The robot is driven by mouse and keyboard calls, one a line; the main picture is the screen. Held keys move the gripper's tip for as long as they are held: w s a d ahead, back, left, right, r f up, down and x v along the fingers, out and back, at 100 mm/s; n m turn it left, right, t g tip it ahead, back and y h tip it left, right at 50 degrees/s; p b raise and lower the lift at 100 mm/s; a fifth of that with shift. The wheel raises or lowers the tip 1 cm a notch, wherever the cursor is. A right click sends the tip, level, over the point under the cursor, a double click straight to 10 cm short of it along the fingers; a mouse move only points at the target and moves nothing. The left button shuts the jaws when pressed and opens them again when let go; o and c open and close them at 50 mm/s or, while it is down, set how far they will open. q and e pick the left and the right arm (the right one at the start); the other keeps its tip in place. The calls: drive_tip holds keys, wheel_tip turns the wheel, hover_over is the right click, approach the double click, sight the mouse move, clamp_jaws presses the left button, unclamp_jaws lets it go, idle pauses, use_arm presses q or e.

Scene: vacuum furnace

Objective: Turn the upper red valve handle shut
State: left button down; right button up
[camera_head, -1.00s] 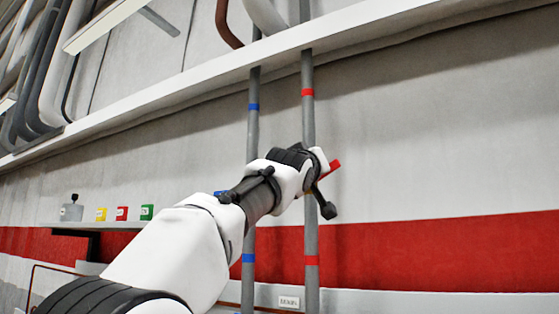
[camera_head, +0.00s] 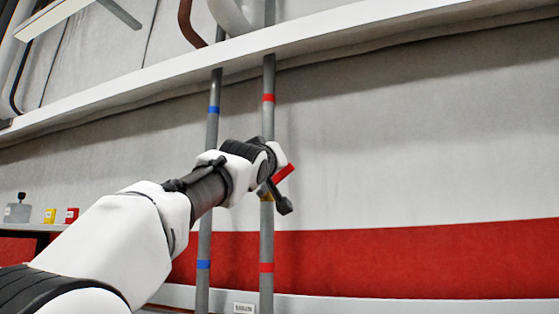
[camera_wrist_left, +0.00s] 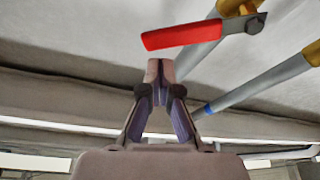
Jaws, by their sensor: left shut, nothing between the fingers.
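The red valve handle (camera_head: 284,173) shows as a short red bar at the right side of the right-hand pipe (camera_head: 267,132), slanting up to the right. My left arm's end covers part of the valve; a bit of its yellow body (camera_head: 266,196) shows. In the left wrist view the red handle (camera_wrist_left: 182,35) runs left from a grey bolted lever (camera_wrist_left: 246,24) on a yellow valve body (camera_wrist_left: 232,7). My left gripper (camera_wrist_left: 158,68) is shut and empty, its tips just below the handle in that picture; I cannot tell whether they touch it. My right gripper is out of view.
A second pipe with blue bands (camera_head: 213,110) stands left of the first, close behind my left arm. A white ledge (camera_head: 330,38) crosses above. A shelf at the far left holds small yellow and red blocks (camera_head: 72,215). The wall to the right is clear.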

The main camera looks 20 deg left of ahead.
use_arm(q)
drive_tip(key=b+v, duration=0.6)
drive_tip(key=v, duration=0.3)
drive_tip(key=shift+s+a+f, duration=0.15)
drive_tip(key=shift+f, duration=0.2)
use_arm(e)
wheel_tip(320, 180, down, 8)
